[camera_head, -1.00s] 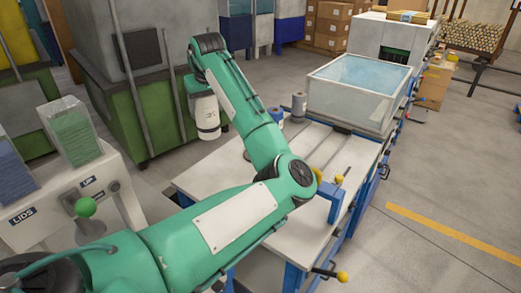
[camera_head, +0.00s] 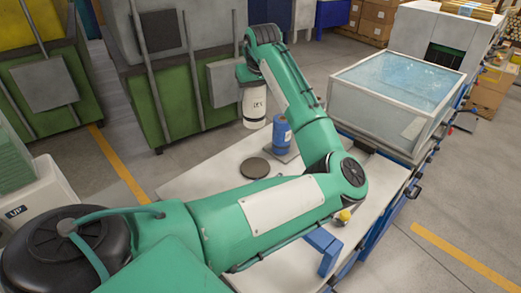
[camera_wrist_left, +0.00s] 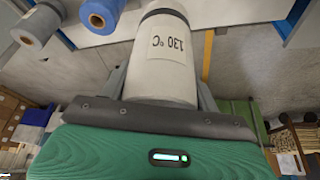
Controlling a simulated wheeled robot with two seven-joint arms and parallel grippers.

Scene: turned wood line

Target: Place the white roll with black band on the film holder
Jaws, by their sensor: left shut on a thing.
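A dark round disc (camera_head: 255,167) lies bare on the white table top. I cannot tell which item is the film holder. My right gripper is not in view.
A blue roll (camera_head: 282,136) stands on a grey plate on the table (camera_head: 205,182). Behind it to the right is a clear-walled tank (camera_head: 392,105). A blue bracket (camera_head: 322,245) sits at the near edge. Green-based machines (camera_head: 160,105) stand left of the table.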

